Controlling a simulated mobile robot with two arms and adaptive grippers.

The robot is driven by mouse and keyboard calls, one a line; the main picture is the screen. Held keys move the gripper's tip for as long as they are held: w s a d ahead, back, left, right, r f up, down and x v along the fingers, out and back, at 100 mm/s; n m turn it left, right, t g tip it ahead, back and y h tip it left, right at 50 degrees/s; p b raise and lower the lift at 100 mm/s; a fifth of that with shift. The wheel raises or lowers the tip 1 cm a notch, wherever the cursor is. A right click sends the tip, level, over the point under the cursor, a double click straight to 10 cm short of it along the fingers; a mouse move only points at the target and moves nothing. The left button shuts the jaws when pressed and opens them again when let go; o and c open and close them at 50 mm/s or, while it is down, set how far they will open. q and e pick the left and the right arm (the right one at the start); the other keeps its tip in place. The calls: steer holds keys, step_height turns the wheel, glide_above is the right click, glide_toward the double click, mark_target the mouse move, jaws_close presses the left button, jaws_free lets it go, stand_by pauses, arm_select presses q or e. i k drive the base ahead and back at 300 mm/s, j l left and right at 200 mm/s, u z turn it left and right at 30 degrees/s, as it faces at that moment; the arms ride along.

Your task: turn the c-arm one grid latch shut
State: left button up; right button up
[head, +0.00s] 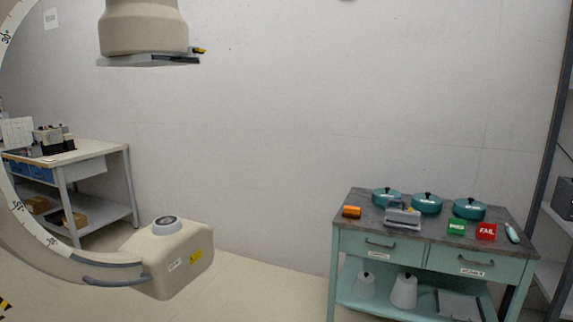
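The C-arm's curved, scale-marked arc (20,215) stands at the left edge of the head view. Its beige upper head (145,28) hangs at the top left, with a thin grey grid plate (130,61) under it. A small black and yellow lever (198,50), which looks like the grid latch, sticks out at the right side of that head. It is too small to tell whether it is open or shut. The beige lower housing (195,262) has a round grey cap on top. Neither of my grippers is in view.
A green cart (380,266) with drawers stands at the right, holding several teal lidded pots (427,204), a green block (456,228) and a red block (486,232). A white-topped bench (95,151) is at the left back. The floor between them is clear.

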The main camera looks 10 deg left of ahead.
mark_target(199, 51)
steer(key=i+u, duration=0.15)
steer(key=i, duration=0.3)
steer(key=i+l+u, duration=0.1)
steer(key=i, duration=0.35)
steer(key=i+l+u, duration=0.15)
steer(key=i, duration=0.25)
steer(key=i+l+u, duration=0.15)
steer(key=i, duration=0.3)
